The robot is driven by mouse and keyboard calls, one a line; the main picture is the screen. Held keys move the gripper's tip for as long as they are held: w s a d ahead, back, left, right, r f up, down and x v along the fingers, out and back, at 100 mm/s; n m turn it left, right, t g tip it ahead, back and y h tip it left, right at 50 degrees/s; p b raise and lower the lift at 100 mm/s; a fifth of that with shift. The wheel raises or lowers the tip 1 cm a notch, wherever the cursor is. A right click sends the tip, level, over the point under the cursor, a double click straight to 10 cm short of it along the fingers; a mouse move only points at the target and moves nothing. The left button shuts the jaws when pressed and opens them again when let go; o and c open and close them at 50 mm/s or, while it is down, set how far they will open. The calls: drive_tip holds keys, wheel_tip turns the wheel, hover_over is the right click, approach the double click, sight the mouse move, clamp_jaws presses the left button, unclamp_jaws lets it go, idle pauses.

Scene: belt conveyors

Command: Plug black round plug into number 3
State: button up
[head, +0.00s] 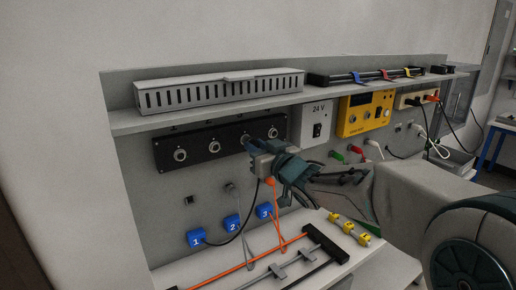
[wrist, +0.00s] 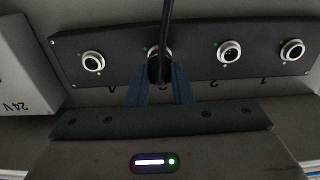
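The black socket panel (head: 215,145) on the back wall carries a row of several round metal sockets. My gripper (wrist: 160,84) is in front of the third socket from the left in the head view. In the wrist view its two blue fingers sit on either side of the black round plug (wrist: 159,68) and look shut on it. The plug covers this socket, so I cannot tell how far it is in. A black cable (wrist: 167,25) runs up from the plug in the wrist view. The neighbouring sockets (wrist: 93,62) and (wrist: 229,50) are bare.
Blue numbered blocks (head: 195,239) sit low on the wall. An orange plug (head: 271,182) with its cable hangs below my gripper. A 24 V box (head: 316,125) and a yellow power supply (head: 366,113) stand to the right. A shelf (head: 220,109) runs above the panel.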

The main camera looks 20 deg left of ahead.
drive_tip(key=o, duration=0.4)
drive_tip(key=shift+d, duration=0.1)
drive_tip(key=b+v, duration=0.2)
drive_tip(key=v, duration=1.2)
drive_tip(key=d+f+m+h, duration=0.4)
drive_tip(key=d+f+h, duration=0.15)
drive_tip(key=d, duration=0.35)
drive_tip(key=d+f+m+h, duration=0.3)
drive_tip(key=d+f+h, duration=0.1)
drive_tip(key=d+h, duration=0.4)
drive_tip(key=s+d+f+m+g, duration=0.1)
drive_tip(key=s+d+f+g, duration=0.1)
drive_tip(key=s, duration=0.4)
drive_tip(key=s+d+f+m+g, duration=0.1)
drive_tip(key=s+d+f+g, duration=0.1)
drive_tip(key=s+f, duration=0.3)
drive_tip(key=s+d+f+m+g, duration=0.1)
drive_tip(key=s+d+f+g, duration=0.2)
drive_tip(key=s, duration=0.5)
drive_tip(key=shift+d+f+g+h, duration=0.1)
drive_tip(key=shift+f+g+h, duration=0.15)
drive_tip(key=shift+f+g, duration=0.4)
